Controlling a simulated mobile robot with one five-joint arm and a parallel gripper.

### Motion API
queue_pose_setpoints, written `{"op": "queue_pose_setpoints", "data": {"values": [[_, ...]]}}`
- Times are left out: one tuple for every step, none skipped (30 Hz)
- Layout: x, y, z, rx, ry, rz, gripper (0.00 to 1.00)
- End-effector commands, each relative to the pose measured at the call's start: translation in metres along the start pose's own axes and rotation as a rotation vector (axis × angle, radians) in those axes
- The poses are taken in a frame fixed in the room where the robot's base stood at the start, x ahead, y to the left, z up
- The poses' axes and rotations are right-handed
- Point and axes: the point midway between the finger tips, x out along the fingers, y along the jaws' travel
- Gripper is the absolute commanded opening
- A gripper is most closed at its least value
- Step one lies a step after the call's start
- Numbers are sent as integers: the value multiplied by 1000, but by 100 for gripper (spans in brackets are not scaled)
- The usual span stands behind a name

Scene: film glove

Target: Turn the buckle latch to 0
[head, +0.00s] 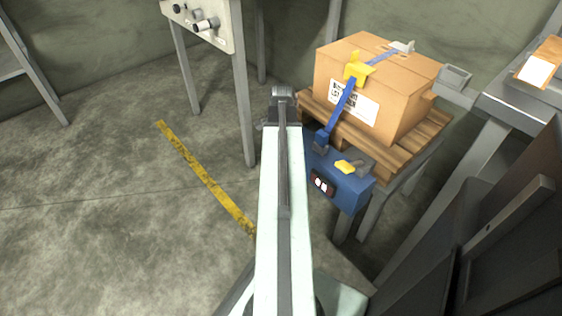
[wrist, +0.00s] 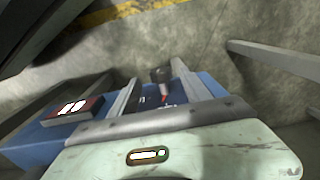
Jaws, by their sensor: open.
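A blue strap machine (head: 342,184) hangs at the front of the pallet in the head view, with a yellow lever (head: 345,167) and a dark grey buckle (head: 322,146) on the strap (head: 341,108). I cannot tell for certain which part is the buckle latch. In the wrist view the blue housing (wrist: 38,140) lies below my gripper (wrist: 156,72). The fingertips are not clear in the head view.
A cardboard box (head: 405,105) with a yellow corner guard (head: 358,70) stands on a wooden pallet (head: 432,133). A red-framed display (head: 321,184) is on the machine. A grey table (head: 505,106) stands at right, a control panel (head: 213,22) at upper left. The left floor is clear.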

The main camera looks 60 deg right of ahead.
Motion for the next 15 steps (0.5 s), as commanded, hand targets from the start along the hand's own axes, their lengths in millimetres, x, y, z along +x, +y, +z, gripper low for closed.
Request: {"op": "queue_pose_setpoints", "data": {"values": [[18,0,0,0,0,0,55],[22,0,0,0,0,0,55],[26,0,0,0,0,0,55],[27,0,0,0,0,0,55],[28,0,0,0,0,0,55],[29,0,0,0,0,0,55],[28,0,0,0,0,0,55],[28,0,0,0,0,0,55],[27,0,0,0,0,1,55],[26,0,0,0,0,1,55],[26,0,0,0,0,1,55],[26,0,0,0,0,1,55],[26,0,0,0,0,1,53],[26,0,0,0,0,1,44],[26,0,0,0,0,1,33]]}}
